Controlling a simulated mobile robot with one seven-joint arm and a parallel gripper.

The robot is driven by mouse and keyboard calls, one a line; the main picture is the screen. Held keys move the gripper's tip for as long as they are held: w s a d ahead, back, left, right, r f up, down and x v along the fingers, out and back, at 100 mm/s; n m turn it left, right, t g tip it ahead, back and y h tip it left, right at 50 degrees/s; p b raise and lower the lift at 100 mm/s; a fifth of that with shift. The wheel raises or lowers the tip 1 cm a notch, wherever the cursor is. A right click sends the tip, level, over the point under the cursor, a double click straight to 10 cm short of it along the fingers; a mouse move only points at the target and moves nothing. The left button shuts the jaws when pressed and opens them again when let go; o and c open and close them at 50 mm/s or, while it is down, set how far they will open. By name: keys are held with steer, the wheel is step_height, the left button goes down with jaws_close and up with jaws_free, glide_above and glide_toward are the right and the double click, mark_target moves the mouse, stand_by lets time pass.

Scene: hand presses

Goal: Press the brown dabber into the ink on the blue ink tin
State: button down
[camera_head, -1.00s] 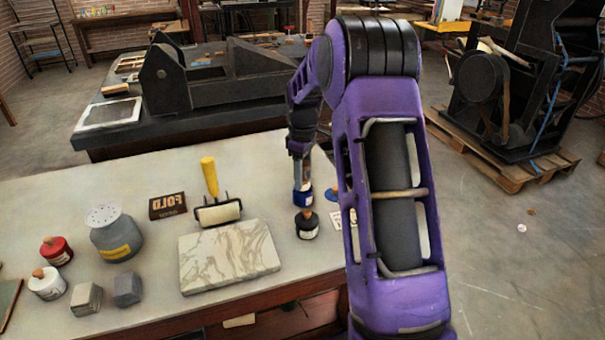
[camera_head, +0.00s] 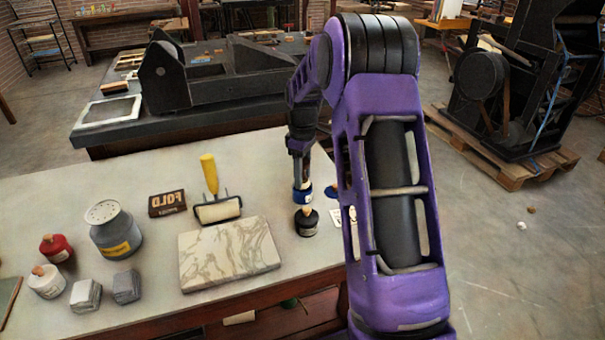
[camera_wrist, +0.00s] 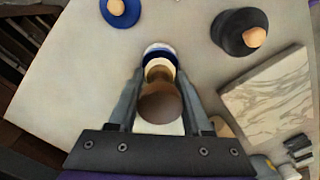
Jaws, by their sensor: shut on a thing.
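The brown dabber (camera_wrist: 160,106) is between the two fingers of my gripper (camera_wrist: 161,82), its round brown top toward the wrist camera. My gripper is shut on it. The blue ink tin (camera_head: 302,196) stands on the table under my gripper in the head view. In the wrist view its blue rim (camera_wrist: 162,54) shows just past the lower end of the dabber. The dabber is in line with the tin and looks upright. The ink is mostly hidden, and I cannot tell whether the dabber touches it.
A blue lid with a wooden knob (camera_wrist: 119,9) lies beside the tin. A black tin with a wooden knob (camera_head: 306,222) stands close in front. A marble slab (camera_head: 229,254), a yellow-handled roller (camera_head: 217,210) and a FOLD block (camera_head: 167,203) lie to the left.

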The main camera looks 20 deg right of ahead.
steer(key=shift+f, duration=0.45)
stand_by(1.3)
steer(key=shift+r+p, duration=2.7)
steer(key=shift+r, duration=0.95)
